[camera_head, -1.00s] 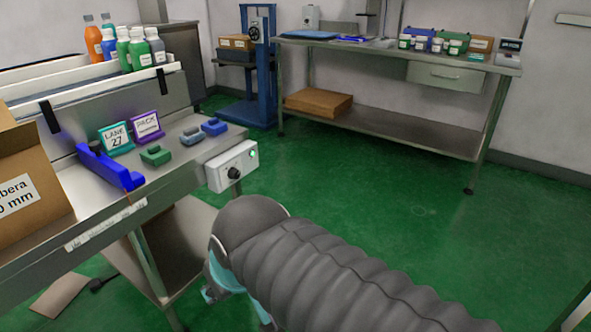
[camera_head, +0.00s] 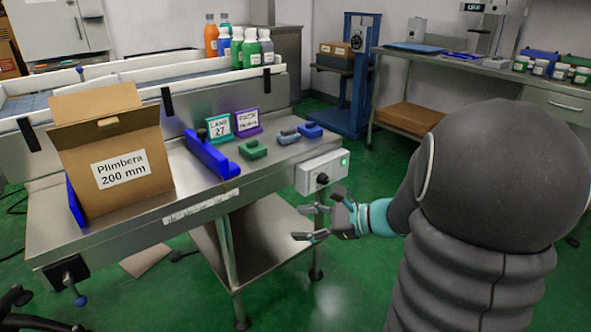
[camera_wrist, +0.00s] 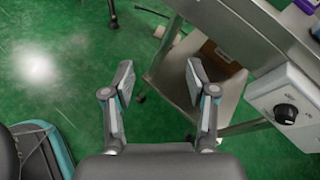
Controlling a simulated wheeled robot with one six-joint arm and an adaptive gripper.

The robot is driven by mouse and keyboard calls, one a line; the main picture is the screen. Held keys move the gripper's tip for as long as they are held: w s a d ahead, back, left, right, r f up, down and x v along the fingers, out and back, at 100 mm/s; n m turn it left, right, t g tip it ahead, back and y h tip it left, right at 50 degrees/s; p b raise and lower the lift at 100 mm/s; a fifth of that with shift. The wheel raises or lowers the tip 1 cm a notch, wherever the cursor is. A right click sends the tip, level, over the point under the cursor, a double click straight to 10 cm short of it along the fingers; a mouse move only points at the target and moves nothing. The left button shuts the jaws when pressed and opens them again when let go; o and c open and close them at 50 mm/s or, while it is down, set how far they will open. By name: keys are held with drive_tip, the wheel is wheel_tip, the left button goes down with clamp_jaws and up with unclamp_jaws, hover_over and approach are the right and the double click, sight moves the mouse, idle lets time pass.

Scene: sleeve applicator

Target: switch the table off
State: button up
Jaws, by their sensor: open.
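A white control box (camera_head: 322,172) is fixed to the front right corner of the steel table (camera_head: 120,222). It carries a black rotary knob (camera_head: 322,179) and a lit green lamp (camera_head: 344,162). In the wrist view the box (camera_wrist: 262,100) is at the right edge, with its knob (camera_wrist: 286,113) facing out; the lamp is not seen there. My gripper (camera_head: 297,223) is open and empty, in front of and a little below the box, apart from it. In the wrist view my gripper (camera_wrist: 158,88) shows its fingers spread, with the box to their right.
A cardboard box (camera_head: 118,150) labelled Plimbera 200 mm stands on the table. A blue guide (camera_head: 210,155), green block (camera_head: 253,150), and LANE 27 and PACK signs (camera_head: 219,127) are near the box. A lower shelf (camera_head: 262,240) lies beneath.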

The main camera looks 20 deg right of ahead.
drive_tip(key=w+d+f+m+t+h, duration=0.1)
drive_tip(key=w+d+m+t, duration=0.15)
drive_tip(key=d, duration=0.25)
drive_tip(key=w+d+f+m+t, duration=0.1)
drive_tip(key=d+m+t, duration=0.1)
drive_tip(key=d+m, duration=0.2)
drive_tip(key=m+t+h, duration=0.4)
drive_tip(key=m, duration=0.1)
approach(327, 181)
drive_tip(key=p+x, duration=0.1)
drive_tip(key=x, duration=0.8)
drive_tip(key=shift+a, duration=0.15)
drive_tip(key=shift+c, duration=0.2)
clamp_jaws()
